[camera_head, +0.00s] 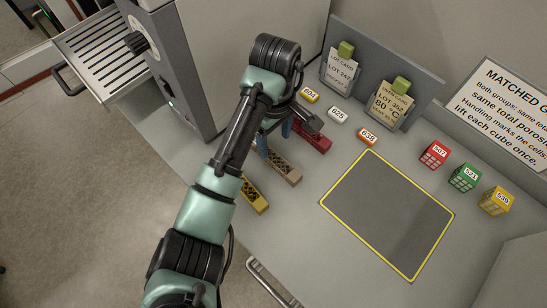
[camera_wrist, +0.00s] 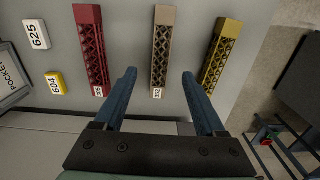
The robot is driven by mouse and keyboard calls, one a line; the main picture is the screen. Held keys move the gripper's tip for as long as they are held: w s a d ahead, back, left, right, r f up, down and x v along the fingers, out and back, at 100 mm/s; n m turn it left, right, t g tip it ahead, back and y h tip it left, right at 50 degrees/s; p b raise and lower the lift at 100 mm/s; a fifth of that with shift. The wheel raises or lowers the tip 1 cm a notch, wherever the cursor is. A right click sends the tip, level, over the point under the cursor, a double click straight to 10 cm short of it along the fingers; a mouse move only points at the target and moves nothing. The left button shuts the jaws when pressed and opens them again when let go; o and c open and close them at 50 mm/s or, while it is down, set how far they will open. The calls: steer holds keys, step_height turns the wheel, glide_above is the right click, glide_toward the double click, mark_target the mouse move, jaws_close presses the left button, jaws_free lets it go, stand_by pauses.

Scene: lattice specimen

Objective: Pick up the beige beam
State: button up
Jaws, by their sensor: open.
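The beige beam (camera_wrist: 162,48) is a lattice bar lying on the bench, with a small white label at its near end. In the head view the beam (camera_head: 285,168) lies between the red beam and the yellow beam, partly behind my arm. My gripper (camera_wrist: 163,75) is open and empty in the wrist view, with its blue fingers to either side of the beige beam's line, near its labelled end. In the head view the gripper (camera_head: 274,142) is partly hidden by my arm.
A red beam (camera_wrist: 91,50) and a yellow beam (camera_wrist: 220,55) flank the beige one. Number tags (camera_head: 338,115), card holders (camera_head: 340,70) and small cubes (camera_head: 434,155) stand farther off. A yellow-edged grey mat (camera_head: 388,213) is bare. A grey machine (camera_head: 180,80) stands at left.

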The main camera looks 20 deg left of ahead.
mark_target(275, 158)
steer(key=f, duration=0.7)
steer(key=shift+s+d+f+p, duration=0.15)
steer(key=shift+s+f+p, duration=0.05)
steer(key=shift+f+p, duration=0.1)
steer(key=shift+r, duration=0.1)
jaws_close()
